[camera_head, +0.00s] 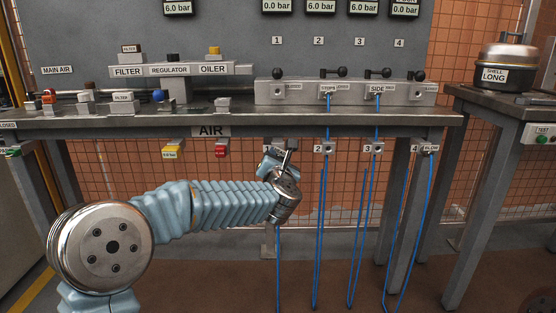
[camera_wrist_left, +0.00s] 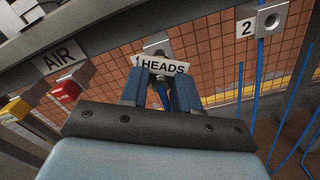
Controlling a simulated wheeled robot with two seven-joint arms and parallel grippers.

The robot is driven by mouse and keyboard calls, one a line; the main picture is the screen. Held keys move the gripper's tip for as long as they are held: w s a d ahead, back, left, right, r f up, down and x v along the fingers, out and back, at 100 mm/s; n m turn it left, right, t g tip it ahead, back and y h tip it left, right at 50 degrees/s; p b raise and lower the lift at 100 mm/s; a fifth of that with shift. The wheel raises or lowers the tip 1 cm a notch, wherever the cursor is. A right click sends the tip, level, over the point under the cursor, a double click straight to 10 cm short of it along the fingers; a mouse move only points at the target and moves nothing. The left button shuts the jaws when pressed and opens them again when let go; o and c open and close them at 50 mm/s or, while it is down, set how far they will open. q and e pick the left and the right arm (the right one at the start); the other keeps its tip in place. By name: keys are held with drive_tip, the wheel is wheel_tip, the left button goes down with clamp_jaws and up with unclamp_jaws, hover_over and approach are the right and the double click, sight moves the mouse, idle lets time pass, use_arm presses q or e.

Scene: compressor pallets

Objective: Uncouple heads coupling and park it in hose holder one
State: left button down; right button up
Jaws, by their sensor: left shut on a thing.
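My left gripper (camera_head: 282,160) is under the bench front at hose holder one, and shut on the heads coupling. In the left wrist view the coupling's white HEADS tag (camera_wrist_left: 163,65) shows between the fingers (camera_wrist_left: 163,95), with a "1" just left of the word. Hose holder one is mostly hidden behind the tag and gripper, so I cannot tell whether the coupling is seated in it. A blue hose (camera_head: 278,255) hangs below the gripper. Outlet 1 (camera_head: 278,94) on the grey manifold has no hose. My right gripper is not in view.
STOPS (camera_head: 328,90) and SIDE (camera_head: 377,90) couplings sit on outlets 2 and 3, their hoses hanging in front. Holders two (camera_head: 319,149) and three (camera_head: 367,149) are to the right; the BLOW coupling (camera_head: 430,149) is at holder four. The bench edge (camera_head: 230,122) runs above my arm.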

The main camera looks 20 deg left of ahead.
use_arm(q)
drive_tip(key=shift+x, duration=1.35)
drive_tip(key=c, duration=0.8)
unclamp_jaws()
drive_tip(key=shift+o, duration=0.2)
drive_tip(key=v, duration=1.4)
drive_tip(key=shift+b, duration=0.45)
drive_tip(key=shift+w, duration=0.1)
